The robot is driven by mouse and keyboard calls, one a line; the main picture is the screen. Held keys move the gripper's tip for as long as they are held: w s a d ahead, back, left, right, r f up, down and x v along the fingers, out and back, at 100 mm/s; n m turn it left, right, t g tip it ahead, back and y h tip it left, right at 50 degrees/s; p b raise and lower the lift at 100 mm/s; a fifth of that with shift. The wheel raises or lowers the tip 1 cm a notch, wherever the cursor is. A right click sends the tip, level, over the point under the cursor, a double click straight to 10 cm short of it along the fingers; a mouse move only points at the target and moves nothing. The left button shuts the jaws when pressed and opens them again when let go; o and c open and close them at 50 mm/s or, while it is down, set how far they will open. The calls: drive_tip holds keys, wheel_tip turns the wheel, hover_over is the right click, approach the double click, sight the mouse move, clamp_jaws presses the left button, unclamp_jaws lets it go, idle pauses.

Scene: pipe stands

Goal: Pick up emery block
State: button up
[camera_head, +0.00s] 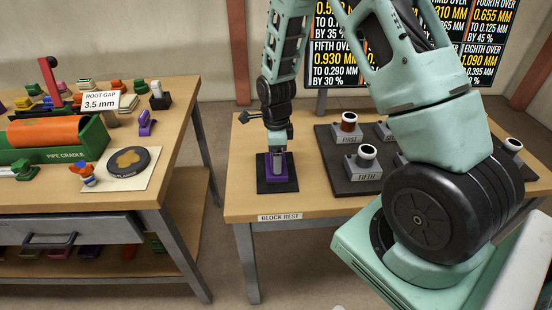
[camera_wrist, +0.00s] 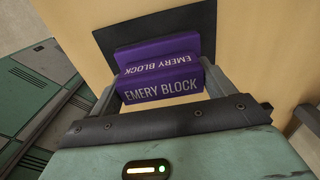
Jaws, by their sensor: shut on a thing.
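The purple emery block (camera_head: 270,168) is on or just above a black pad (camera_head: 264,188) at the left part of the right-hand table; a gap beneath it cannot be made out. In the wrist view the block (camera_wrist: 165,86) shows two purple faces lettered "EMERY BLOCK", with the dark pad (camera_wrist: 205,22) behind it. My gripper (camera_head: 279,152) points down over the block from above. Its fingers are on either side of the block and shut on it, partly hiding it in the head view.
A dark board (camera_head: 330,180) with several grey pipe stands, labelled "FIRST" and "FIFTH" among others, is right of the block. A "BLOCK REST" label (camera_head: 280,217) is on the table's front edge. The left table (camera_head: 170,130) holds a pipe cradle (camera_head: 62,154) and several small items.

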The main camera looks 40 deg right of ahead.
wheel_tip(320, 180, up, 10)
drive_tip(key=shift+f, duration=0.25)
wheel_tip(320, 180, up, 12)
drive_tip(key=p, duration=1)
drive_tip(key=shift+r+p, duration=0.2)
drive_tip(key=shift+p, duration=0.2)
